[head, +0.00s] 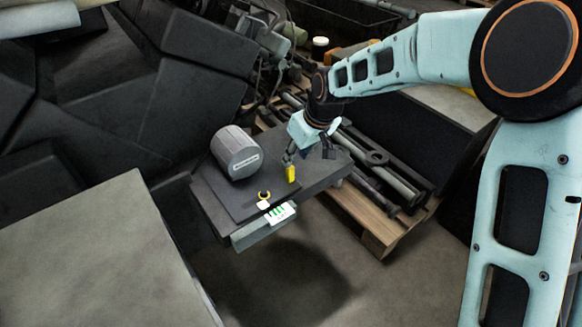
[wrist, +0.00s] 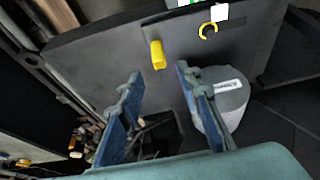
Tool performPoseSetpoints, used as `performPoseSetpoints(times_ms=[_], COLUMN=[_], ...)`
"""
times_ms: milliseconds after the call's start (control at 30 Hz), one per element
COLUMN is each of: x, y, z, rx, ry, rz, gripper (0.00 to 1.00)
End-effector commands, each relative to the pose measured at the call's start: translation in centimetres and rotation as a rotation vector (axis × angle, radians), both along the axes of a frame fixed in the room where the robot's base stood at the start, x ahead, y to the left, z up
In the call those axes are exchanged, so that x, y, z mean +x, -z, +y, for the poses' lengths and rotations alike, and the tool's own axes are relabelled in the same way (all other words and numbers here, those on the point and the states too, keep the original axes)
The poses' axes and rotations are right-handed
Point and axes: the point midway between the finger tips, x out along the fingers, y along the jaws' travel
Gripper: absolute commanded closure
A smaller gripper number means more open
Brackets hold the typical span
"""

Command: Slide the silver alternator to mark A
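The silver alternator (head: 235,152) is a grey cylinder with a white label, lying on the dark bench top at its left back. It also shows in the wrist view (wrist: 228,105), to the right of my fingers, partly covered by the right finger. My gripper (head: 308,155) is over the bench, to the right of the alternator; in the wrist view its two blue fingers (wrist: 156,78) are apart with nothing between them. I cannot read any letter A.
A yellow block (head: 291,174) is on the bench just below my gripper in the head view, right of the alternator. A green-and-white label (head: 281,213) is on the front edge. A pallet (head: 375,225) with metal parts stands to the right.

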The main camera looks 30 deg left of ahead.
Motion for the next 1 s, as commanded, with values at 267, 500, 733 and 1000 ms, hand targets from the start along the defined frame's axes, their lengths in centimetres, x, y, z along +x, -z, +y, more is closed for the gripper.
performPoseSetpoints(times_ms=[267, 500, 733, 1000], x=[0.9, 1.4, 1.5, 1.5], y=[5.3, 7.3, 7.6, 7.5], z=[1.8, 2.7, 2.8, 2.7], rx=[-0.001, 0.000, 0.000, 0.001], ry=[0.001, 0.000, 0.002, 0.002], rz=[0.002, -0.001, -0.002, -0.001], gripper=[0.68, 0.68, 0.68, 0.87])
